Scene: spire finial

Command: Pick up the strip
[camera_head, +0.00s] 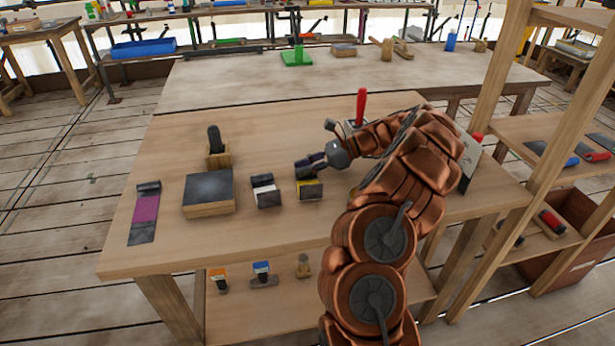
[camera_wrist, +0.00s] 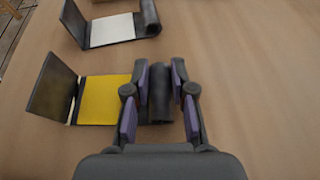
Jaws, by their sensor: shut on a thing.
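A yellow strip (camera_head: 311,189) with dark ends sits on the workbench, below my gripper (camera_head: 310,163). In the wrist view the yellow strip (camera_wrist: 103,99) has a dark flap raised at its left and a dark rolled end at its right. My gripper (camera_wrist: 160,72) has its two purple-padded fingers on either side of that roll and is shut on it. The strip appears to be still at the table. A similar white strip (camera_head: 264,190) stands to its left, also in the wrist view (camera_wrist: 112,30). A magenta strip (camera_head: 145,210) with dark ends lies flat at the far left.
A dark-topped wooden block (camera_head: 208,192) stands between the magenta and white strips. Behind it is a wooden holder (camera_head: 217,157) with a dark upright piece. A red-handled tool (camera_head: 361,106) stands behind my arm. A wooden shelf frame (camera_head: 492,95) rises at right. The bench front is clear.

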